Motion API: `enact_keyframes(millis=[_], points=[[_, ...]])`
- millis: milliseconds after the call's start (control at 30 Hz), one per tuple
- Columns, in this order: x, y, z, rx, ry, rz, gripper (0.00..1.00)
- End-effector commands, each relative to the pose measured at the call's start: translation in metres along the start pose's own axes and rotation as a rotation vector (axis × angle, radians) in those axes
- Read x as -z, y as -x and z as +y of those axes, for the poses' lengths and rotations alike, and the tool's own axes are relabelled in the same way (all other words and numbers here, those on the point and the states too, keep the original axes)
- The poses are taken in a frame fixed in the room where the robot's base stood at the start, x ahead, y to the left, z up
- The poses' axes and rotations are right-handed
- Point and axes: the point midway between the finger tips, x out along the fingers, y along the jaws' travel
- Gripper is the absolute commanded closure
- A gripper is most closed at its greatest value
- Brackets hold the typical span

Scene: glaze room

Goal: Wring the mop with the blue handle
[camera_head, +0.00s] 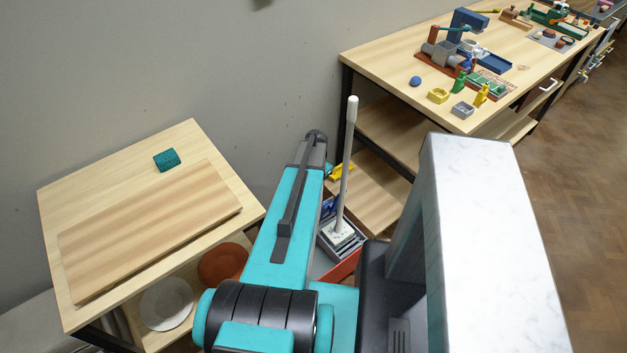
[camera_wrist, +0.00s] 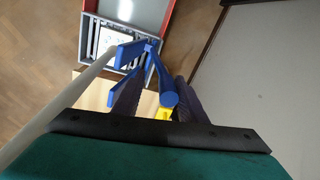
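The mop has a pale grey-white pole (camera_head: 347,160), leaning slightly, with its white head (camera_head: 340,234) in a grey wringer on a red-sided bucket (camera_head: 345,268). In the wrist view the pole (camera_wrist: 75,95) runs along the left, and the bucket (camera_wrist: 137,12) is at the top. A blue handle with several branching bars (camera_wrist: 152,68) reaches from the wringer toward me. My gripper (camera_wrist: 158,80) is open, its dark fingers on either side of a blue bar; contact is unclear. In the head view a little blue (camera_head: 329,206) shows beside my arm, which hides my gripper.
A wooden table (camera_head: 55,215) at left bears a board (camera_head: 150,230) and a teal sponge (camera_head: 167,160). A wooden workbench (camera_head: 385,60) with several tools and small containers stands at the back right. A yellow object (camera_head: 341,172) lies near its lower shelf. Floor at right is clear.

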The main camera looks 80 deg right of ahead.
Motion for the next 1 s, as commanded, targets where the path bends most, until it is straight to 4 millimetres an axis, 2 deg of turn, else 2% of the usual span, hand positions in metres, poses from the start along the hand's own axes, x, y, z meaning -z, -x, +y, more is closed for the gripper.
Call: enact_keyframes(millis=[267, 467, 1000], points=[[-0.001, 0.001, 0.0, 0.0, 0.001, 0.0, 0.62], [0.0, 0.01, 0.0, 0.001, 0.001, 0.001, 0.62], [-0.001, 0.068, 0.0, 0.001, 0.002, 0.002, 0.62]])
